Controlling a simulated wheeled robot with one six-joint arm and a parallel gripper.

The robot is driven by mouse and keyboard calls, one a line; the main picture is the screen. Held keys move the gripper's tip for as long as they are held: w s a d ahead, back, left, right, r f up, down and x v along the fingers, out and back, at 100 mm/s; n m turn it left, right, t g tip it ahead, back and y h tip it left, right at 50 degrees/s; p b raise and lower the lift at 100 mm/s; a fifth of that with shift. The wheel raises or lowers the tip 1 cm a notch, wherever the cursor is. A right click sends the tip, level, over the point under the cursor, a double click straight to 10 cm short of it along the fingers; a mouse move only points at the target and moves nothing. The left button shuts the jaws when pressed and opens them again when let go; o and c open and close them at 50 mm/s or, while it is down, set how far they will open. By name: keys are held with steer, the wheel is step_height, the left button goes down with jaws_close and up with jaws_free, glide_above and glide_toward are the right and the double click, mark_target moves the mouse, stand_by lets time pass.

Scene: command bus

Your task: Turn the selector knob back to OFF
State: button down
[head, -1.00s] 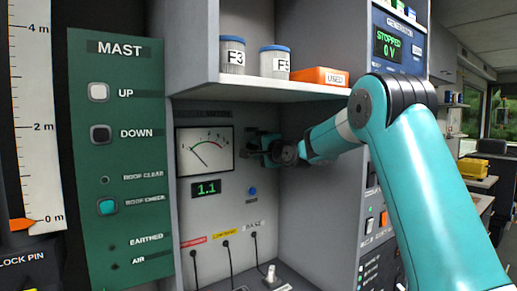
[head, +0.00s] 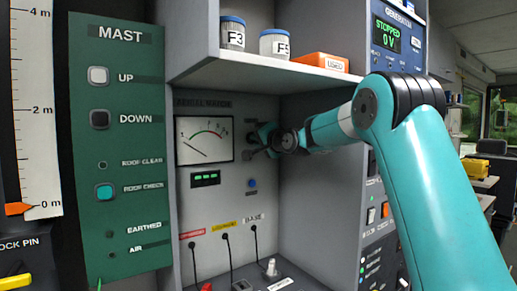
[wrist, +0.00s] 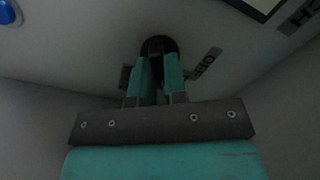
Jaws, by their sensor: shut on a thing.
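The selector knob (wrist: 157,45) shows in the wrist view as a dark round piece on the grey panel. My gripper (wrist: 159,72) is shut on it, with a teal finger on each side. An OFF label (wrist: 205,63) shows upside down just right of the knob; another label at its left is partly hidden by a finger. The small display (head: 205,179) under the meter shows green dashes.
A blue button (head: 252,183) sits below my gripper. A shelf (head: 285,71) with jars (head: 233,38) and an orange box (head: 320,63) hangs above. Side walls close the bay in. Cables (head: 225,255) hang below; the green mast panel (head: 118,150) is at left.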

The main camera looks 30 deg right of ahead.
steer(key=n+b, duration=0.8)
steer(key=n, duration=0.3)
steer(key=shift+n, duration=0.4)
stand_by(0.3)
steer(key=c, duration=1.2)
jaws_free()
steer(key=shift+o, duration=0.2)
steer(key=s+b, duration=0.5)
steer(key=s, duration=1.2)
steer(key=shift+s+d, duration=0.2)
steer(key=shift+d, duration=0.1)
